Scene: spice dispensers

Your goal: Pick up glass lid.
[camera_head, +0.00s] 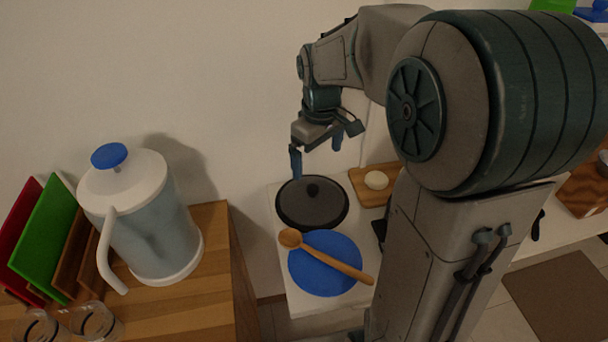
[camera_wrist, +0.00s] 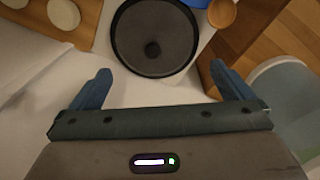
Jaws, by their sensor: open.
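The glass lid (camera_head: 312,211) is a dark round disc with a black rim and a black knob in its middle. It lies on the white counter behind a blue disc. In the wrist view the lid (camera_wrist: 155,38) shows at the top centre, beyond the fingertips, with its knob towards me. My gripper (camera_head: 316,160) is open and empty, with blue fingers pointing down. It is above the back part of the lid and apart from it. In the wrist view my gripper (camera_wrist: 167,80) has its two fingers spread wide, with nothing between them.
A wooden spoon (camera_head: 330,258) lies across the blue disc (camera_head: 322,278) in front of the lid. A board (camera_head: 362,190) with a pale round item (camera_head: 376,180) is to the right. A large pitcher (camera_head: 150,220) stands on a wooden cabinet (camera_head: 215,270) to the left. The wall is close behind.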

